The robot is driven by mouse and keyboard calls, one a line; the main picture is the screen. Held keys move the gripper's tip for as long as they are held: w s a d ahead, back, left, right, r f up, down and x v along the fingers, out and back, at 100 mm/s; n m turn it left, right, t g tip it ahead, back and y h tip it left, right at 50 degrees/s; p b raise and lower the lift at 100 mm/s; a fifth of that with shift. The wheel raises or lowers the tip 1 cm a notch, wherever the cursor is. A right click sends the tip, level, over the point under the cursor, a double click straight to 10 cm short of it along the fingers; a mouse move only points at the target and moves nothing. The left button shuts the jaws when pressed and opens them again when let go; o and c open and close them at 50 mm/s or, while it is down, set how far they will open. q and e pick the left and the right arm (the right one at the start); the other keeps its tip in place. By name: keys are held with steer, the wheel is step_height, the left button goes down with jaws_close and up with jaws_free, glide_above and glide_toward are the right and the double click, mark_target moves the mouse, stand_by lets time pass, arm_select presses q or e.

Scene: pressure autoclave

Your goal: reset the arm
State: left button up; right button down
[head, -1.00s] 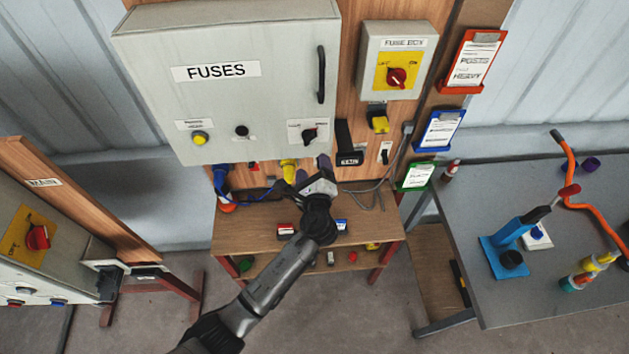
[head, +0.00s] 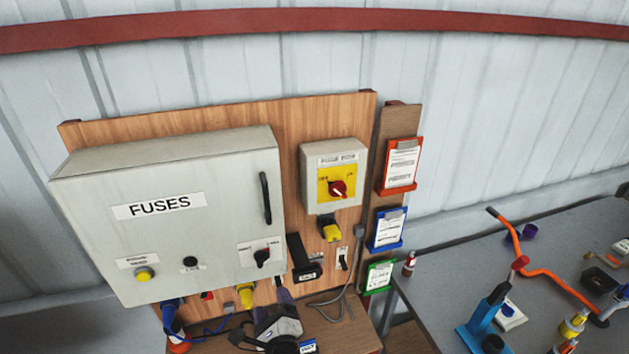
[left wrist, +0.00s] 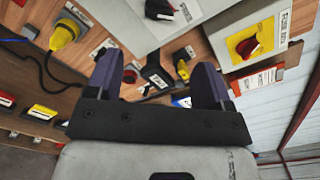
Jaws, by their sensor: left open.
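My left gripper (head: 280,300) shows at the bottom of the head view, in front of the lower part of the wooden board, below the grey fuses cabinet (head: 165,235). Most of its arm is cut off by the picture's lower edge. In the left wrist view its two purple-padded fingers (left wrist: 158,78) stand wide apart, with nothing held between them. A black device (left wrist: 156,72) on the board shows beyond the gap, apart from the fingers as far as I can tell. My right gripper is in neither view.
A fuse box with a red switch (head: 337,188) and clipboards in red (head: 401,166), blue (head: 388,230) and green holders hang on the right. Yellow and blue plugs with cables sit below the cabinet. A grey workbench (head: 450,290) with tools stands at the right.

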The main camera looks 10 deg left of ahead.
arm_select(q)
steer(key=s+a+f+n+g+h+p, duration=0.15)
steer(key=s+n+g+h, duration=0.25)
steer(key=s+n, duration=0.7)
steer(key=s+a+n+g+h+p, duration=0.15)
steer(key=s+n+g+h, duration=0.3)
steer(key=s+n, duration=0.65)
steer(key=s+a+f+g, duration=0.1)
steer(key=s+f, duration=0.3)
steer(key=s, duration=0.4)
steer(key=s+a+f+m+g, duration=0.1)
steer(key=s+a+f+g, duration=0.1)
steer(key=s, duration=0.6)
step_height(320, 180, down, 2)
steer(key=shift+s+a+f+m+g+y, duration=0.1)
steer(key=shift+s+a+m+g+y, duration=0.15)
steer(key=shift+g+y, duration=0.3)
steer(key=shift+w, duration=0.1)
steer(key=shift+c, duration=0.3)
